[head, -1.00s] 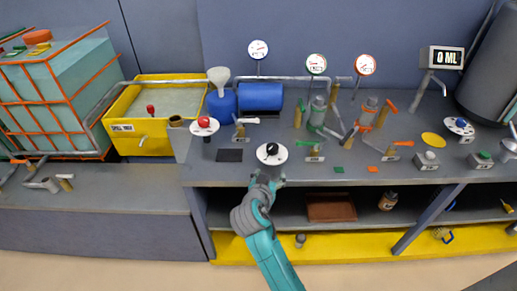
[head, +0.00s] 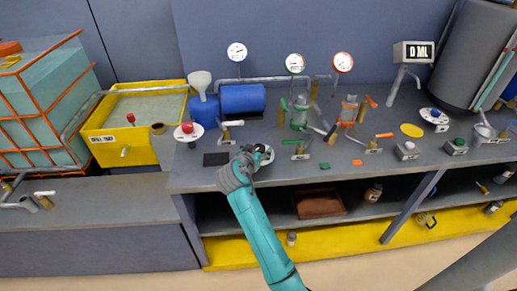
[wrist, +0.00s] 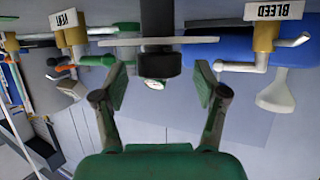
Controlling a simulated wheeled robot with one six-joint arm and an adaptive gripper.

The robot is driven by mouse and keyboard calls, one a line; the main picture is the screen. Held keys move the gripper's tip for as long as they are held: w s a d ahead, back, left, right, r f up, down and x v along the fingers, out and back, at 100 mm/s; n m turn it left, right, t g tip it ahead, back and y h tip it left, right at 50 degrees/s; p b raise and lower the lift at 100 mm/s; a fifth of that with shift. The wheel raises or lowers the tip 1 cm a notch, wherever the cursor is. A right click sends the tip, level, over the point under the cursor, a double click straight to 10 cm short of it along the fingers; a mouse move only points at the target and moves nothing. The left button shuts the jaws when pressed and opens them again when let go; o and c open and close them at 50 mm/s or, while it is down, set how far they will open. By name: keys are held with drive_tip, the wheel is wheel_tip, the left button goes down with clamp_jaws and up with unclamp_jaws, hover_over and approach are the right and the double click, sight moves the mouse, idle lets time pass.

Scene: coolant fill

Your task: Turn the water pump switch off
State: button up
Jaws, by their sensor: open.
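A black rotary knob on a round white plate (head: 264,154) sits near the bench's front edge in the head view; I take it as the pump switch, though no label on it is readable. My gripper (head: 258,155) is at the knob and partly hides it. In the wrist view, which is upside down, the black knob (wrist: 159,64) lies between the spread fingertips of my gripper (wrist: 160,86), with a visible gap on each side. The plate (wrist: 150,41) shows edge-on beyond it. The knob's pointer direction cannot be read.
A red knob on a white plate (head: 188,132) and a dark square pad (head: 216,159) are to the left. Labelled valves, BLEED (wrist: 262,40) and VENT (wrist: 72,36), flank the knob. Gauges, a blue tank (head: 242,98) and pipes stand behind.

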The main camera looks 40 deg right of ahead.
drive_tip(key=shift+x, duration=0.9)
drive_tip(key=c, duration=1.2)
drive_tip(key=shift+o, duration=0.2)
